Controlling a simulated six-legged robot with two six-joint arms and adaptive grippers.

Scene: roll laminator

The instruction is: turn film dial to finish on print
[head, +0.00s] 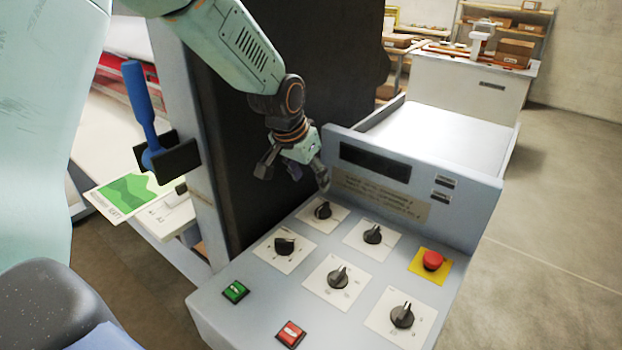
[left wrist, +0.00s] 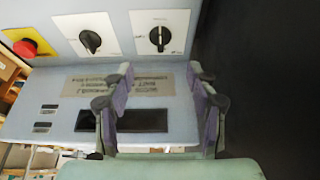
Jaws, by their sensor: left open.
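The control panel (head: 240,318) of the laminator carries several black dials on white plates. The back-left dial (head: 323,210) lies closest to my left gripper (head: 295,180), which is open and empty just above and behind it. Other dials are the left one (head: 285,246), the back-right one (head: 373,234), the middle one (head: 338,278) and the front-right one (head: 402,316). The labels are too small to read, so I cannot tell which is the film dial. In the left wrist view, two dials (left wrist: 160,38) (left wrist: 90,41) show beyond the open fingers (left wrist: 160,82), untouched.
A red stop button (head: 433,260) sits on a yellow plate at the right. Green (head: 235,291) and red (head: 290,334) buttons are at the front. An upright panel with a dark display (head: 375,168) stands behind the dials. A blue-handled tool (head: 140,105) and a green print (head: 130,193) are left.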

